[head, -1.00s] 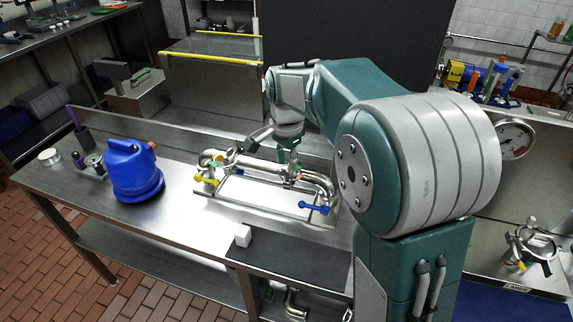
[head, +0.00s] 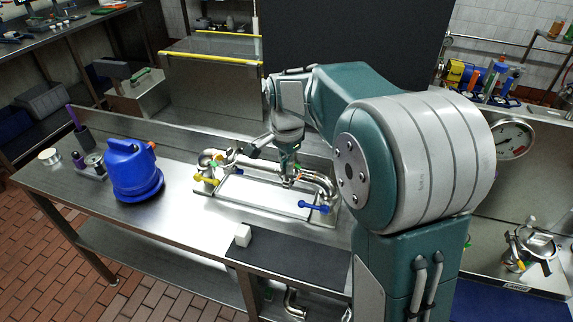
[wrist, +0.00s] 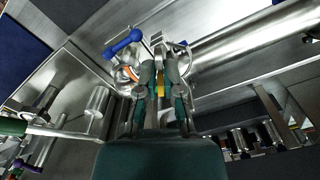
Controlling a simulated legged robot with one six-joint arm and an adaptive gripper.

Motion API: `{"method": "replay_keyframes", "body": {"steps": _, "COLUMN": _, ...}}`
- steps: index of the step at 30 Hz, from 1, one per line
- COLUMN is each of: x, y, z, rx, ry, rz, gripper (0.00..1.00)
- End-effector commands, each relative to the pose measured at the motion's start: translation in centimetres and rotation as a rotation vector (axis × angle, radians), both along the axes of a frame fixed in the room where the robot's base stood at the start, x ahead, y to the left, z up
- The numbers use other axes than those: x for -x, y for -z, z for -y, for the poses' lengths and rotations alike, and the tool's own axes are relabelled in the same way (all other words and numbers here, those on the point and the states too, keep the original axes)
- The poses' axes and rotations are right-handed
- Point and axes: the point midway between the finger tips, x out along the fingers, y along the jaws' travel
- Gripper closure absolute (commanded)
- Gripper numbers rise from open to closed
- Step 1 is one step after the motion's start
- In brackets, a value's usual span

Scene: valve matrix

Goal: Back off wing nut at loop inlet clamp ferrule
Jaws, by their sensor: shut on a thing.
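The polished pipe loop (head: 262,161) lies on a tray on the steel bench, with a blue lever (head: 315,207) at its right end and a yellow lever (head: 203,179) at its left. My gripper (head: 287,181) points down at the right part of the loop. In the wrist view its two fingers (wrist: 160,68) are close together at the clamp ferrule by the pipe's end, beside the blue lever (wrist: 122,43) and an orange ring (wrist: 128,75). They are shut on a small part there, apparently the wing nut, which the fingers mostly hide.
A blue jug (head: 132,172) stands left on the bench, with small containers beyond it. Bare bench lies between jug and loop.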

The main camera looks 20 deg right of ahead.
Motion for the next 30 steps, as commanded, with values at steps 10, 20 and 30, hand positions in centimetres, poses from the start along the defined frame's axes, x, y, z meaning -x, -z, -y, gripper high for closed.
{"method": "replay_keyframes", "body": {"steps": 10, "x": -0.17, "y": -0.07, "z": -0.03, "rx": -0.001, "ry": -0.198, "rz": 0.007, "gripper": 1.00}}
{"method": "replay_keyframes", "body": {"steps": 20, "x": -0.20, "y": -0.10, "z": -0.04, "rx": 0.000, "ry": -0.508, "rz": 0.007, "gripper": 1.00}}
{"method": "replay_keyframes", "body": {"steps": 30, "x": -0.23, "y": -0.13, "z": -0.04, "rx": 0.001, "ry": -0.831, "rz": 0.008, "gripper": 1.00}}
